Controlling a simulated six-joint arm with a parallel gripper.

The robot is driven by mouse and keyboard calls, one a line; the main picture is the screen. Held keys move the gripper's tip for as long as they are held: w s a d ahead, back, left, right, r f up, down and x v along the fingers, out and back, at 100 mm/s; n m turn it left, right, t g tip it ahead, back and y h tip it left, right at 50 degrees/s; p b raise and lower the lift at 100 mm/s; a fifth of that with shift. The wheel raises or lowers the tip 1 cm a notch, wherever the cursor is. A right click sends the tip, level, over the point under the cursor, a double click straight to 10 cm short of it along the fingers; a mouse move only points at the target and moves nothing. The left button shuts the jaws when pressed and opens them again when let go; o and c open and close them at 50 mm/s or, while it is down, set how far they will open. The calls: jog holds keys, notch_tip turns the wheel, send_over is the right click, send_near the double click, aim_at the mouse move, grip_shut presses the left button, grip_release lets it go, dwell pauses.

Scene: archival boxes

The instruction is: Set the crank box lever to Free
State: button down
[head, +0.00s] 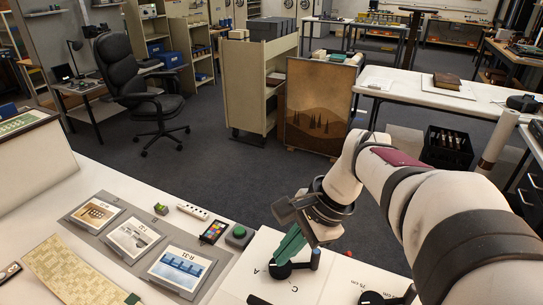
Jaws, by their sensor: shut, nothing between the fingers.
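My gripper (284,260) is at the lower middle of the head view, with its green fingers pointing down and shut with nothing between them. Its fingertips are at or just over a black round base with a short arm ending in a dark knob (315,258). This may be the crank box lever, but I cannot tell for sure. It sits on a white surface (250,272) marked with letters such as "C" and "A". No "Free" label is legible. The fingers hide part of the black base, and contact is unclear.
A green button box (240,236), a colour chart (213,232) and a white strip (193,211) lie left of the gripper. A grey board (112,246) carries several picture cards. Another black round part (372,298) is at the bottom edge. My arm covers the right.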

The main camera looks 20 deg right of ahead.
jog(key=w+d+f+m+h, duration=0.1)
jog(key=d+f+m, duration=0.1)
jog(key=d+f, duration=0.3)
jog(key=w+d+f+m+h, duration=0.1)
jog(key=d+f+m, duration=0.2)
jog(key=d, duration=1.1)
jog(key=w+d+f+m, duration=0.2)
jog(key=d+f+m, duration=0.1)
jog(key=d+f, duration=0.5)
jog(key=shift+d+t+h, duration=0.3)
jog(key=shift+d+h, duration=0.1)
jog(key=shift+d, duration=0.85)
jog(key=w+a+f, duration=0.1)
jog(key=f, duration=0.1)
jog(key=w+a+f, duration=0.1)
jog(key=f, duration=0.2)
jog(key=w+a+f, duration=0.1)
jog(key=f, duration=0.2)
jog(key=shift+w+a+f, duration=0.1)
jog(key=shift+w+a, duration=0.1)
jog(key=shift+w, duration=0.1)
jog(key=shift+w+a+r, duration=0.3)
jog(key=shift+a+r, duration=0.1)
jog(key=shift+a, duration=0.1)
